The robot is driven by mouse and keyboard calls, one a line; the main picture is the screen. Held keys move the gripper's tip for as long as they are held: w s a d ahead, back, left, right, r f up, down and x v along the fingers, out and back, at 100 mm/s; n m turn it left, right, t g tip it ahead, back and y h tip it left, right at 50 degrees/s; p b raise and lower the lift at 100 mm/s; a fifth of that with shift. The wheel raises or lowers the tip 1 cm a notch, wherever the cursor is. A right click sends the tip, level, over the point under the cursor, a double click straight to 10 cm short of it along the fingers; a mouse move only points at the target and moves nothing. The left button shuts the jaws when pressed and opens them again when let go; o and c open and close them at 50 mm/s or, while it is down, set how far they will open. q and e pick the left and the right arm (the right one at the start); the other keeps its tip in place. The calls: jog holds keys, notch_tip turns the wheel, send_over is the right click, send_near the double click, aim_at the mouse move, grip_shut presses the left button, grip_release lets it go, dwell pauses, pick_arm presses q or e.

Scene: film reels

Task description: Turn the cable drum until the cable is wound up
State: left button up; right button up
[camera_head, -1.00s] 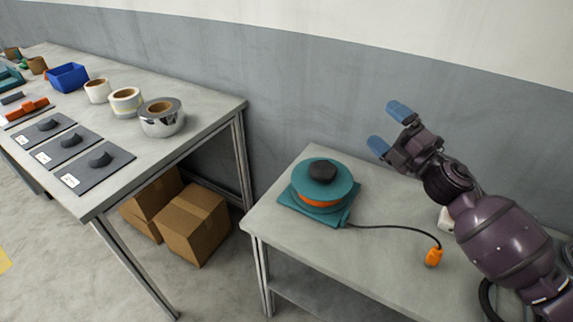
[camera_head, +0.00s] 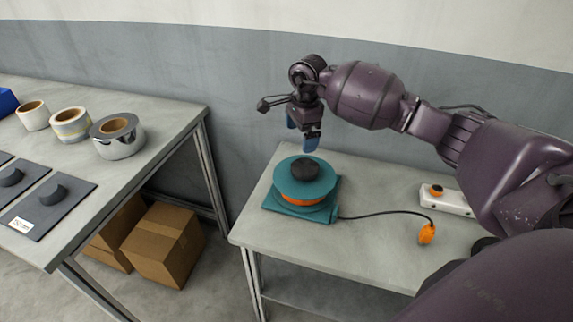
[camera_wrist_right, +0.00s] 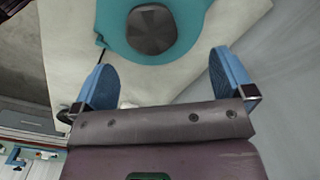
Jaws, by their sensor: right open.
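The cable drum (camera_head: 304,188) is a teal reel with an orange band, lying flat on a teal base on the right table. A dark round knob (camera_head: 305,169) stands on its top; it also shows in the right wrist view (camera_wrist_right: 151,30). A black cable (camera_head: 375,214) runs from the drum to an orange plug (camera_head: 427,234) on the table. My right gripper (camera_head: 301,138) is open and empty, above and just behind the knob, blue fingertips pointing down. In the right wrist view, the knob lies beyond the gap between the fingertips (camera_wrist_right: 166,80). My left gripper is not in view.
A white box with an orange button (camera_head: 437,191) lies at the table's (camera_head: 375,255) right, near my arm. The left table (camera_head: 150,165) holds tape rolls (camera_head: 117,135) and dark pads (camera_head: 50,205). Cardboard boxes (camera_head: 165,243) stand below. The table front is clear.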

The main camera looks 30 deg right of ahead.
aim_at(305, 166)
jog(key=shift+n+g, duration=0.3)
jog(key=shift+n, duration=0.1)
jog(key=f, duration=0.3)
jog(key=s+f, duration=0.1)
jog(key=f, duration=0.3)
jog(key=d+f, duration=0.1)
jog(key=f, duration=0.2)
jog(key=shift+s+f+b, duration=0.15)
jog(key=shift+f+b, duration=0.25)
jog(key=c, duration=1.1)
